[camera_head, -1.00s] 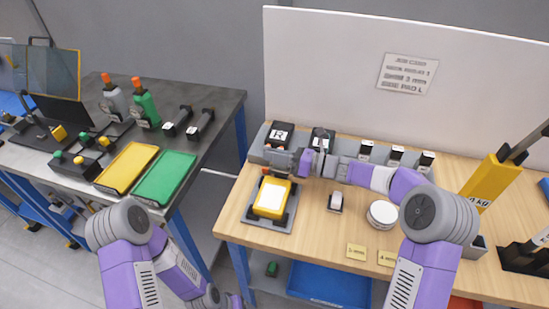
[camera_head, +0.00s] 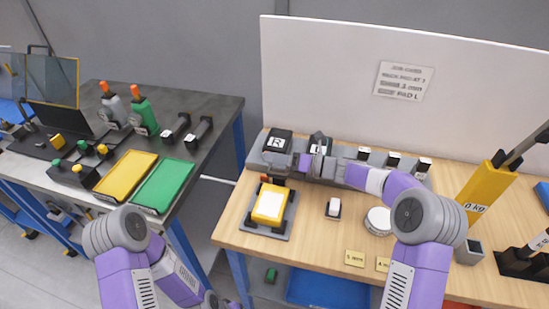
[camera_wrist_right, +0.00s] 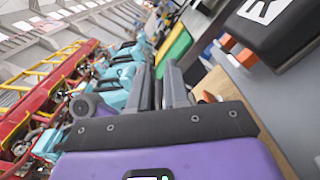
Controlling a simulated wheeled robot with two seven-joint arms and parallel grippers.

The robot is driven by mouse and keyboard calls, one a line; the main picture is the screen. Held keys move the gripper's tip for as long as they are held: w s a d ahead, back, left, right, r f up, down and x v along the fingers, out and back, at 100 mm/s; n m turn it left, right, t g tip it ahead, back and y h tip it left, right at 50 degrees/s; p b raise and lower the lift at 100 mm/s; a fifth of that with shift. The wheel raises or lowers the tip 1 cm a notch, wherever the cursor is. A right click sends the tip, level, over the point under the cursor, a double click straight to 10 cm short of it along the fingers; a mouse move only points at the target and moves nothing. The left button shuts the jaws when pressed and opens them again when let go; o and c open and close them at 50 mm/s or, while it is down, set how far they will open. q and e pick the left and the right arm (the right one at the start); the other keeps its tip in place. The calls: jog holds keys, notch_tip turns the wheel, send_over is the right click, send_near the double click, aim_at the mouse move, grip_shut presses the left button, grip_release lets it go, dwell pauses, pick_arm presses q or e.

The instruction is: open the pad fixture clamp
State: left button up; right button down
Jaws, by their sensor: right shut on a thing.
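The pad fixture (camera_head: 270,205) is a yellow block with a white top on a grey plate, near the table's left edge. Its clamp (camera_head: 267,180), with small orange-red parts, is at the block's back edge. My right gripper (camera_head: 303,163) is just behind and to the right of the fixture, shut at the clamp's handle. The handle itself is hidden by the fingers. In the right wrist view the fingers (camera_wrist_right: 165,85) are close together. My left arm shows at the lower left, but its gripper is out of view.
A black pad marked R (camera_head: 278,141) stands on a grey rack behind my right gripper. A white-topped block (camera_head: 333,208) and a round white-topped thing (camera_head: 379,221) are to the right. The left bench holds a yellow tray (camera_head: 126,172) and a green tray (camera_head: 165,183).

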jog(key=shift+r, duration=0.15)
jog(key=c, duration=1.2)
grip_release()
jog(key=shift+s, duration=0.1)
jog(key=v, duration=0.7)
jog(key=shift+d+p, duration=0.25)
jog(key=shift+p, duration=0.2)
